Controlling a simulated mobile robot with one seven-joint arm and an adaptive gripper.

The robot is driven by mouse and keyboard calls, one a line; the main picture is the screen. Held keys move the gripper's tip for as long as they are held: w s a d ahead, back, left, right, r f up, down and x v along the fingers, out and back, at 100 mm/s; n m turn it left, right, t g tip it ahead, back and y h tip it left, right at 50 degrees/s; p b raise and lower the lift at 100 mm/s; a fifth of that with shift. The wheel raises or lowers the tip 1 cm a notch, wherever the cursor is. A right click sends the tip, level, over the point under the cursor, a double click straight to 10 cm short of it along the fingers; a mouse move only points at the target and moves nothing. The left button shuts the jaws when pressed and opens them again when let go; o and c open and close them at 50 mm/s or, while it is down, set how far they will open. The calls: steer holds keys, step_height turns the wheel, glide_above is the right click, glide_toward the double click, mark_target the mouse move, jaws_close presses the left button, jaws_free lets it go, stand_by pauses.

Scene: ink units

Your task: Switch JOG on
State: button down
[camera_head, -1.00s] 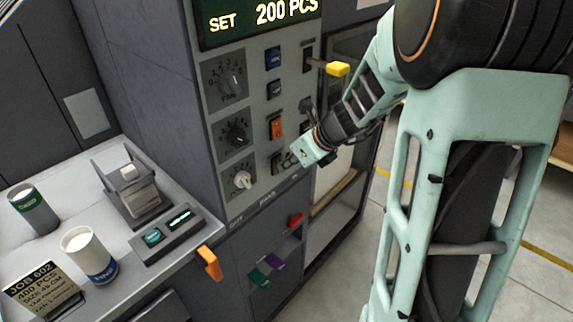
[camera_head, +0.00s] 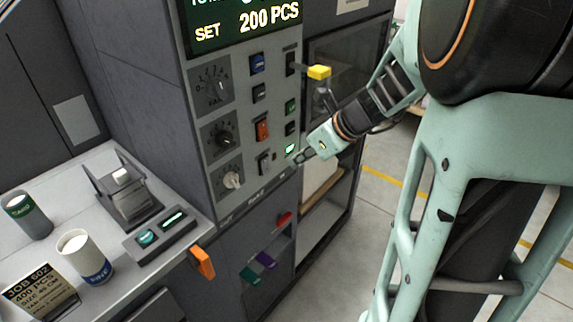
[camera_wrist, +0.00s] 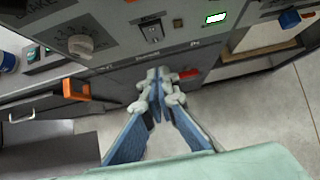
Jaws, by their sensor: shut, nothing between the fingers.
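The grey machine panel (camera_head: 240,185) carries several switches and knobs; small labels are too blurred to read, so I cannot tell which is JOG. A small lit green window (camera_head: 290,149) is at the panel's lower right; it also shows in the wrist view (camera_wrist: 215,18). A dark rocker switch (camera_head: 265,161) is to its left, and in the wrist view (camera_wrist: 151,31) it stands above my fingertips. An orange-red switch (camera_head: 262,129) is higher up. My gripper (camera_head: 300,159) is shut and empty, just below and right of the green window. Its closed fingers show in the wrist view (camera_wrist: 158,78).
A yellow handle (camera_head: 319,72) juts out at the upper right. An orange handle (camera_head: 203,262) sticks out from the counter edge. Cups, a small device and a job card (camera_head: 40,291) stand on the left counter. Open floor is at right.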

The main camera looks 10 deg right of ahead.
steer(key=shift+v, duration=1.6)
steer(key=shift+f, duration=0.1)
steer(key=f+b, duration=0.1)
steer(key=b, duration=0.2)
steer(key=shift+s+f, duration=0.15)
steer(key=shift+s, duration=0.1)
